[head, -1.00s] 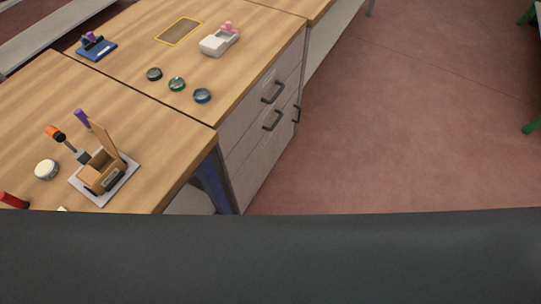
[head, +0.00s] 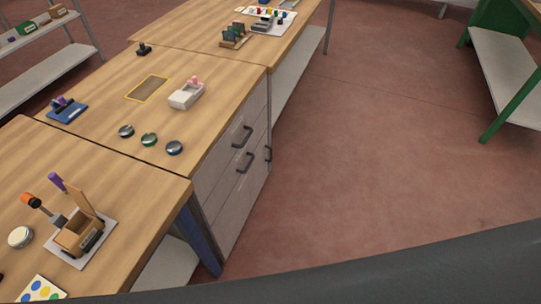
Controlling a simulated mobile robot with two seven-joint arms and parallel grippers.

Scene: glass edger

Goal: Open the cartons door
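No door marked as the cartons door can be made out. Below the middle workbench, a grey cabinet front (head: 228,205) carries dark bar handles, one upper (head: 242,136) and one lower (head: 244,162). The panels look closed. I cannot tell which panel is the cartons door, and no label is readable. Neither of my grippers is in view.
A wooden holder with tools (head: 82,236) stands on the near bench. Three round dark pieces, one green-rimmed (head: 149,140), and a white device (head: 187,95) sit on the middle bench. Open reddish floor (head: 390,150) lies right of the cabinet. A green-framed bench (head: 510,85) stands far right.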

